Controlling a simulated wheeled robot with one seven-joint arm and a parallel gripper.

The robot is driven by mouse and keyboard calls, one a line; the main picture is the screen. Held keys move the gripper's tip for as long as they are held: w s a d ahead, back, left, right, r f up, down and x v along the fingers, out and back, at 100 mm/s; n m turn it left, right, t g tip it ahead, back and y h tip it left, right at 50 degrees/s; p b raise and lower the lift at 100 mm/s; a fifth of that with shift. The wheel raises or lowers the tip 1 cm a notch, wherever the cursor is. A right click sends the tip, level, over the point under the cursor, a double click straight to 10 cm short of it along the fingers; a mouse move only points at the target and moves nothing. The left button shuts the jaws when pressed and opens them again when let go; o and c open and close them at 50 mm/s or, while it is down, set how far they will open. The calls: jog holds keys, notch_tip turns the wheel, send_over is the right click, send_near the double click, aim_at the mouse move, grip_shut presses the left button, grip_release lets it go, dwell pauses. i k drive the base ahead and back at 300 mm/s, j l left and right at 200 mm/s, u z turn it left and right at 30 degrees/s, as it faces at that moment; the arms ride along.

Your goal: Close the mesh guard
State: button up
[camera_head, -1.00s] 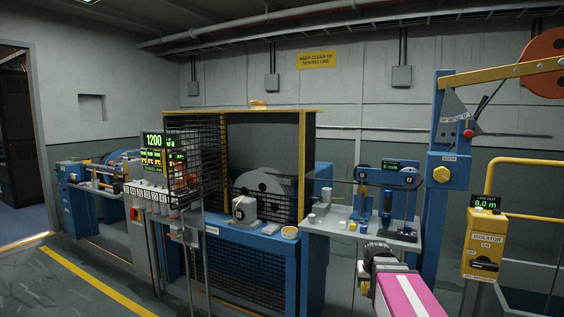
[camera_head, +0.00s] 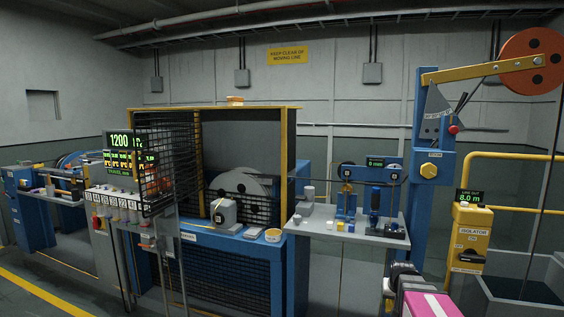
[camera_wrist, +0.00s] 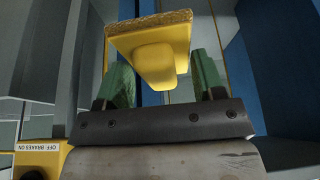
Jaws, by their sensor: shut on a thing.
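The mesh guard (camera_head: 165,165) is a black wire panel left of the winch frame (camera_head: 205,108). It stands swung out at an angle, in front of part of the control panel, leaving the upper front of the frame open. The grey drum (camera_head: 243,185) shows inside. My gripper (camera_wrist: 157,82) is well to the right of the guard. In the wrist view its green fingers are shut on a yellow piece (camera_wrist: 150,45) with a rough brownish edge. In the head view my arm is at the lower right, and the fingers and held piece cannot be made out.
A grey bench (camera_head: 345,229) with small parts stands right of the frame, close to my arm. A yellow isolator box (camera_head: 470,235), a blue post (camera_head: 420,200) and a yellow rail (camera_head: 520,158) are on the right. Open floor (camera_head: 30,285) lies at lower left.

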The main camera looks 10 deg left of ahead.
aim_at(140, 183)
jog(key=j+z, duration=0.35)
jog(key=j, duration=0.4)
jog(key=k+j+z, duration=0.15)
jog(key=j+z, duration=0.25)
jog(key=j, duration=0.4)
jog(key=k+j, duration=0.1)
jog(key=j, duration=0.35)
jog(key=j+z, duration=0.1)
jog(key=j, duration=0.35)
jog(key=k+j, duration=0.15)
jog(key=j, duration=0.25)
jog(key=k+j, duration=0.1)
jog(key=j, duration=0.35)
jog(key=k+j+z, duration=0.1)
jog(key=j, duration=0.35)
